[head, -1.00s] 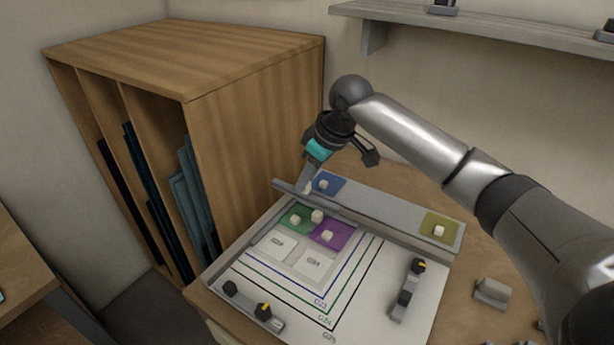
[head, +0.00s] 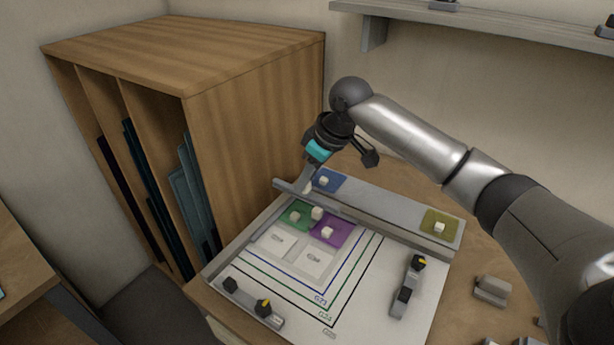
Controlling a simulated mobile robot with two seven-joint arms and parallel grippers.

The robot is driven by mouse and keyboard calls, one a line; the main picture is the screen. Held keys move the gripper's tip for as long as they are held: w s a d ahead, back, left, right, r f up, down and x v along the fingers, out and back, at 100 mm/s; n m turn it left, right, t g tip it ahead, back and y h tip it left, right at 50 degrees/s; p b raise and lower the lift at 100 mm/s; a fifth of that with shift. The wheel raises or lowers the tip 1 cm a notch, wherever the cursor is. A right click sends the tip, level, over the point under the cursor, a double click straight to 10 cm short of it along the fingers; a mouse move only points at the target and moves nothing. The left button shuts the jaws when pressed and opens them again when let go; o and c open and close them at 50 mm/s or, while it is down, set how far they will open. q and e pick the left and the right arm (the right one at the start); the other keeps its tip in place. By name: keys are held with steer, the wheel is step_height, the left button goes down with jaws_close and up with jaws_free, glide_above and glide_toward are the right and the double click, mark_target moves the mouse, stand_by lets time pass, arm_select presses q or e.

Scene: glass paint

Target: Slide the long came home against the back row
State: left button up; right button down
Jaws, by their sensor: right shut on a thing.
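My right gripper (head: 308,186) is shut at the back left of the white work board (head: 375,285), its fingers pointing down. Two pale pieces (head: 276,239) lie in front. My left gripper is not in view.
A grey fence (head: 400,232) runs along the board's back. Behind it lie a blue piece (head: 331,177) and an olive piece (head: 440,218). A wooden rack (head: 255,130) stands close at left.

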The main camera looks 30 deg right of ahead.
mark_target(310, 200)
steer(key=shift+f+b, duration=0.95)
steer(key=shift+f, duration=3.05)
stand_by(4.0)
